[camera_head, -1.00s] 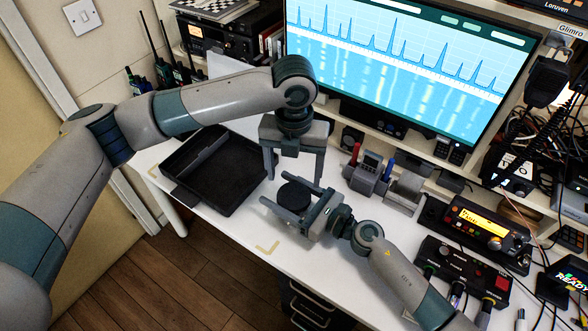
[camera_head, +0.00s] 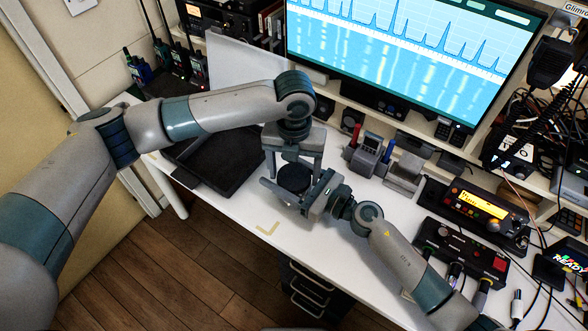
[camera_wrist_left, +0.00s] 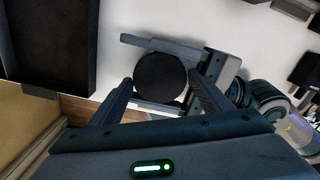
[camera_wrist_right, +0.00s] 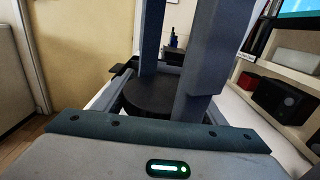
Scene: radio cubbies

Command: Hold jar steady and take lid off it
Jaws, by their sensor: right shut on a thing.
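The jar's round black lid (camera_head: 295,177) shows from above over the white desk, and it also shows in the left wrist view (camera_wrist_left: 160,77) and in the right wrist view (camera_wrist_right: 150,96). The jar's body is mostly hidden. My right gripper (camera_head: 284,184) comes in low from the right and is shut on the jar below the lid. My left gripper (camera_head: 295,172) points down from above, open, with one finger on either side of the lid. In the left wrist view its fingertips (camera_wrist_left: 160,80) stand close to the lid's edge; touch cannot be told.
A black tray (camera_head: 222,180) lies on the desk left of the jar. A grey holder with red and blue tools (camera_head: 368,155) stands to the right. Radio gear (camera_head: 480,218) and cables fill the right side. The desk's front edge is close by.

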